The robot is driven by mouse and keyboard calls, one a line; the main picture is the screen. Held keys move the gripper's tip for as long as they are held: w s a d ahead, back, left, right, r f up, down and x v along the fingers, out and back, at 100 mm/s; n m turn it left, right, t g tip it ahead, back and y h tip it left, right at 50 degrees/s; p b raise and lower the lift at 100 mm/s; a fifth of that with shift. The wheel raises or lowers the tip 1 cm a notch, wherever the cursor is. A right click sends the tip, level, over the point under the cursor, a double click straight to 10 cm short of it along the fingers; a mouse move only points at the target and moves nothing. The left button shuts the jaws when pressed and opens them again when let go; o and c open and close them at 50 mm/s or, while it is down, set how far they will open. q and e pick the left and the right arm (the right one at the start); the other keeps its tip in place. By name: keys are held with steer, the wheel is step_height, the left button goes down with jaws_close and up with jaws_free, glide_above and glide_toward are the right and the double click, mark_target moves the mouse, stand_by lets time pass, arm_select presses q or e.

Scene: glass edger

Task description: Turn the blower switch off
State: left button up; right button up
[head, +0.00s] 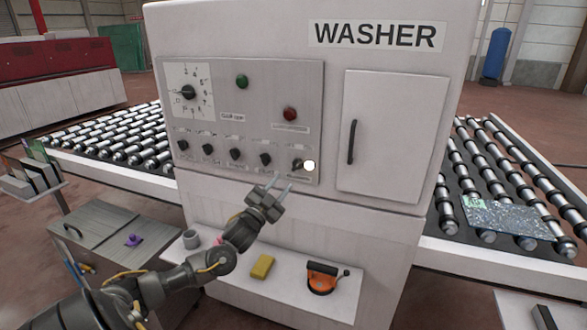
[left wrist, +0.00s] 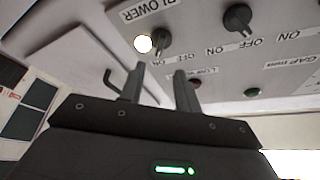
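The blower switch is a dark rotary knob (head: 298,164) at the right end of the lower row on the washer's grey control panel (head: 262,92). A white round lamp (head: 309,166) glows beside it. In the left wrist view, which is upside down, the knob (left wrist: 161,42) sits by the BLOWER label (left wrist: 148,10) with OFF and ON marks. I cannot tell for sure which mark it points to. My left gripper (head: 279,184) is open and empty, just below and left of the knob, apart from it. Its fingers (left wrist: 160,82) point toward the panel. My right gripper is not in view.
Similar knobs (head: 265,159) line the row to the left. A green button (head: 242,81), a red button (head: 290,114) and a dial (head: 188,92) are above. A door handle (head: 351,142) stands out at right. A yellow sponge (head: 262,266) and an orange tool (head: 322,280) lie on the shelf below.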

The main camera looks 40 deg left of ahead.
mark_target(297, 166)
arm_select(q)
steer(key=p+x, duration=0.1)
steer(key=x, duration=0.5)
steer(key=shift+w+r+p, duration=0.15)
steer(key=shift+r+p, duration=0.05)
steer(key=shift+p, duration=0.15)
steer(key=shift+x, duration=0.8)
steer(key=shift+f, duration=0.15)
jaws_close()
